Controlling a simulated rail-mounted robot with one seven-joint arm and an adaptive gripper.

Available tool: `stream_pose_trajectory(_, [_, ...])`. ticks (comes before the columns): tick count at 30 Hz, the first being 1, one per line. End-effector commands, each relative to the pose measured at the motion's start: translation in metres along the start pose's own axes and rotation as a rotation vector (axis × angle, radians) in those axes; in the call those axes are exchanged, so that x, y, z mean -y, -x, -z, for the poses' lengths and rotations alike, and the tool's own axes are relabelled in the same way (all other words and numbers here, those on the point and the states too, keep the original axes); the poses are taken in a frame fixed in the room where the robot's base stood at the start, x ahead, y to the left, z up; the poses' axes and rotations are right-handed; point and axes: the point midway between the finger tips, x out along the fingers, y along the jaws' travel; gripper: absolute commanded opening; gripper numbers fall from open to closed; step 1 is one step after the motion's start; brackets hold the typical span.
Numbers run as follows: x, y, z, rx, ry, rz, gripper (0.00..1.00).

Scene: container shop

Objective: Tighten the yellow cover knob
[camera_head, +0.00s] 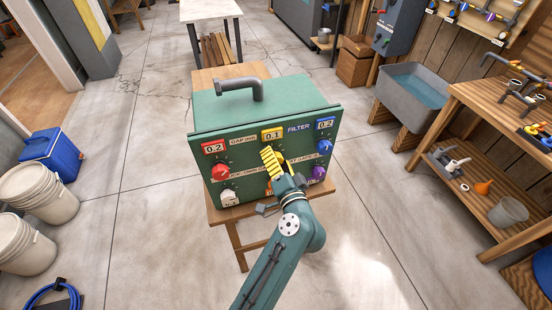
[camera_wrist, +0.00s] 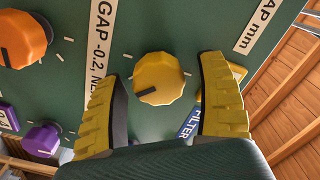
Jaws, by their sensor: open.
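The yellow knob (camera_wrist: 160,72) shows in the wrist view on the green panel, with a dark pointer mark toward its lower left. My gripper (camera_wrist: 163,76) is open, with one yellow-padded finger on each side of the knob. A gap shows between the knob and each finger; I cannot tell how deep the fingertips reach. In the head view my gripper (camera_head: 269,158) is in front of the panel's middle and hides the yellow knob. The green box (camera_head: 235,105) stands on a wooden stand, with a grey pipe handle on top.
Around it on the panel are a red knob (camera_head: 221,172), a blue knob (camera_head: 326,147), a purple knob (camera_head: 318,173), a white knob (camera_head: 229,197) and an orange knob (camera_wrist: 22,40). A yellow "0.1" tag (camera_head: 273,135) is above my fingers. White buckets (camera_head: 35,190) stand left.

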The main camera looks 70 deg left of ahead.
Motion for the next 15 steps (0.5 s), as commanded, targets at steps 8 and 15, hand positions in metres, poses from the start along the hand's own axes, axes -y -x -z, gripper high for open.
stream_pose_trajectory(8, [-0.001, 0.019, 0.0, -0.002, -0.001, -0.002, 0.73])
stream_pose_trajectory(15, [-0.001, 0.079, 0.001, -0.005, -0.001, -0.004, 0.73])
